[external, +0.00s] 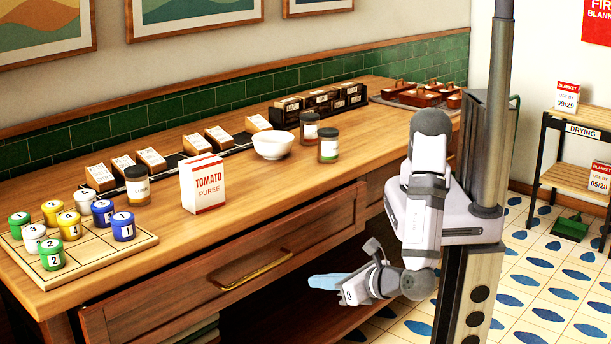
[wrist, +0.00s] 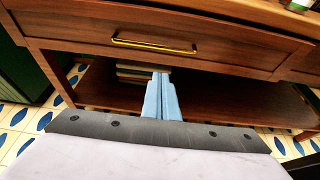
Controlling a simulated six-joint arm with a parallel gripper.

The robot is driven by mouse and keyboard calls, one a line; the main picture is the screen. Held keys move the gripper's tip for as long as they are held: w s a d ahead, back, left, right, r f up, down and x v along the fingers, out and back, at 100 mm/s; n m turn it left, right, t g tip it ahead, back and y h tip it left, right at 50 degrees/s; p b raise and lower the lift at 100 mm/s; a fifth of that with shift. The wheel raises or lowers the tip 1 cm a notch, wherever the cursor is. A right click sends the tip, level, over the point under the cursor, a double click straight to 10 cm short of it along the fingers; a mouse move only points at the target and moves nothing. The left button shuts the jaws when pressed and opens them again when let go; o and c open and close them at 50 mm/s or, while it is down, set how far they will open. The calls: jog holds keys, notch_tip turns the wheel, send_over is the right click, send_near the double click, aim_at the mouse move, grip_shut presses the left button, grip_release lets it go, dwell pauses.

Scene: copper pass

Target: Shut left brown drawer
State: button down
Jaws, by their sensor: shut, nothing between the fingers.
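The left brown drawer (external: 190,297) is the wide wooden front under the counter, with a brass bar handle (external: 255,270). My gripper (external: 318,281) has pale blue fingers, shut together and empty. In the external view they point left, in front of and below the drawer's right part. In the wrist view the fingertips (wrist: 160,76) show below the handle, apart from it.
The counter top (external: 340,185) holds a tomato puree box (external: 203,184), a white bowl (external: 273,145), jars and a board of numbered pots (external: 140,240). An open lower shelf (wrist: 230,98) with stacked books (wrist: 130,72) lies under the drawer.

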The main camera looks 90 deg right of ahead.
jog(key=shift+w+d, duration=0.1)
jog(key=p, duration=0.3)
send_near(256, 264)
notch_tip(256, 264, down, 2)
jog(key=shift+x, duration=0.75)
jog(key=shift+w+r, duration=0.1)
jog(key=w+d, duration=0.3)
jog(key=shift+w+d, duration=0.15)
jog(key=shift+d, duration=0.05)
jog(key=shift+r, duration=0.1)
jog(key=shift+a, duration=0.1)
